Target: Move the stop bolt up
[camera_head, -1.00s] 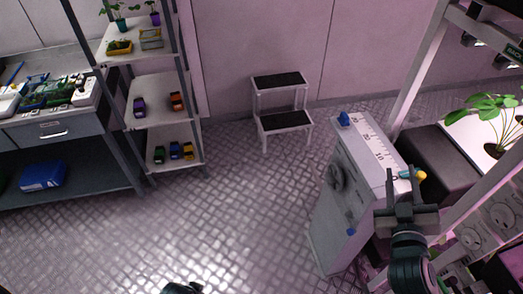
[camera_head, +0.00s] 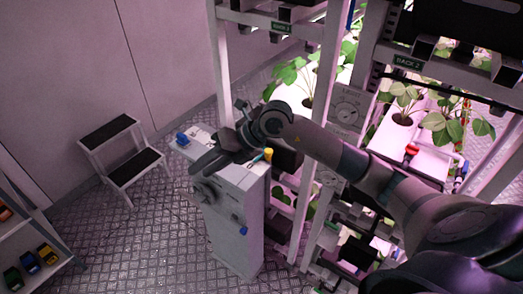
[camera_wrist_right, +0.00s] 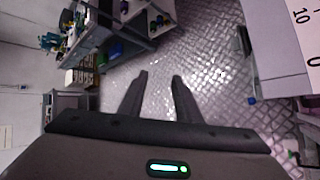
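A pale cabinet (camera_head: 238,226) stands on the floor with a numbered scale along its top. A blue knob (camera_head: 182,138) sits at the far left end of the top. A small yellow-tipped piece (camera_head: 268,155) sits at the opposite end; I cannot tell which part is the stop bolt. My right gripper (camera_head: 196,166) is over the cabinet top, between these two parts and hiding much of the scale. In the right wrist view its fingers (camera_wrist_right: 158,77) are apart with nothing between them, and the scale (camera_wrist_right: 304,30) is off to the right. My left gripper is not in view.
Plant racks (camera_head: 330,90) with posts and shelves stand close on the right, beside my right arm. A step stool (camera_head: 122,160) stands by the wall at left. A shelf with toy cars (camera_head: 30,262) is at lower left. Floor left of the cabinet is clear.

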